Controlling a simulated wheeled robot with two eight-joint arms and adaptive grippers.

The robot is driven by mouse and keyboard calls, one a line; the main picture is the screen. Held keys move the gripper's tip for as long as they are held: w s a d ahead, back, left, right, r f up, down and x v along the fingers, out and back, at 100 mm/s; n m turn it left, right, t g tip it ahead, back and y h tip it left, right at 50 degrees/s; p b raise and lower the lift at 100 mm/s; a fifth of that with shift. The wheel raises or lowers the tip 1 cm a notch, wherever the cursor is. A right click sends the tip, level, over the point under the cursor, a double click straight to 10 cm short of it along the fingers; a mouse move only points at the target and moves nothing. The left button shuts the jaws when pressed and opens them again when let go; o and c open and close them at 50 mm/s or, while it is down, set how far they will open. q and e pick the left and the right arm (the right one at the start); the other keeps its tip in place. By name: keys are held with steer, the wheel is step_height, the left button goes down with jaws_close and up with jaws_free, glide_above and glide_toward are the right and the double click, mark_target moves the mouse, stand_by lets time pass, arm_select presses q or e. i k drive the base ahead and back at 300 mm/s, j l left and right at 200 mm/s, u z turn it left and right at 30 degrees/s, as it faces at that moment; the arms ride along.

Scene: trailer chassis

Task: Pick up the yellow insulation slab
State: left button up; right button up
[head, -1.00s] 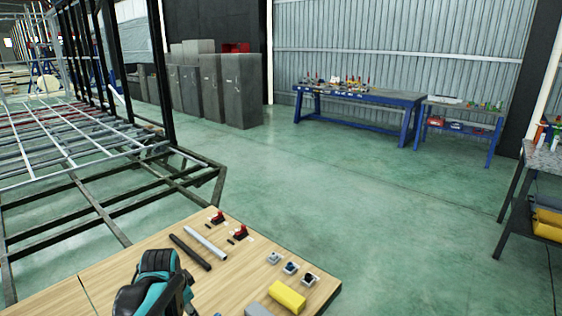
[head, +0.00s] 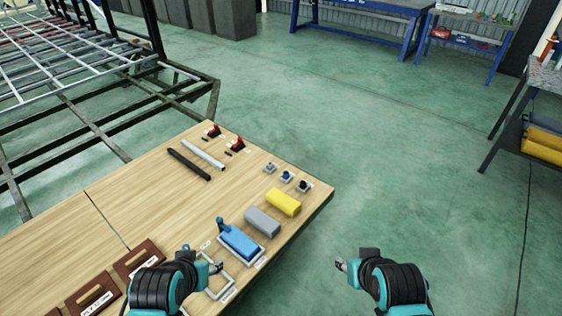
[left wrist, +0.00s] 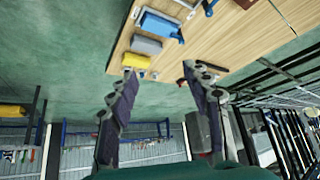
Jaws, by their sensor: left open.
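The yellow insulation slab (head: 283,202) lies flat near the right edge of the wooden table (head: 150,205). A grey slab (head: 262,222) lies beside it on the near side. My left gripper (head: 217,267) is over the near part of the table, apart from the yellow slab. In the left wrist view the gripper's fingers (left wrist: 158,80) are spread with nothing between them, and the yellow slab (left wrist: 136,61) shows past the left fingertip. My right gripper (head: 342,265) is off the table's right edge, over the floor; its jaw opening is too small to judge.
A blue tool (head: 240,242) lies near the grey slab. Several small blocks (head: 287,176) sit behind the yellow slab. Two bars (head: 203,154) and red-black clamps (head: 235,145) lie farther back. Brown trays (head: 137,262) stand at the near left. Floor right of the table is clear.

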mark_target(287, 205)
steer(key=i+l, duration=0.4)
steer(key=i, duration=0.15)
steer(key=i+l+z, duration=0.1)
steer(key=i+l, duration=0.35)
steer(key=i, duration=0.1)
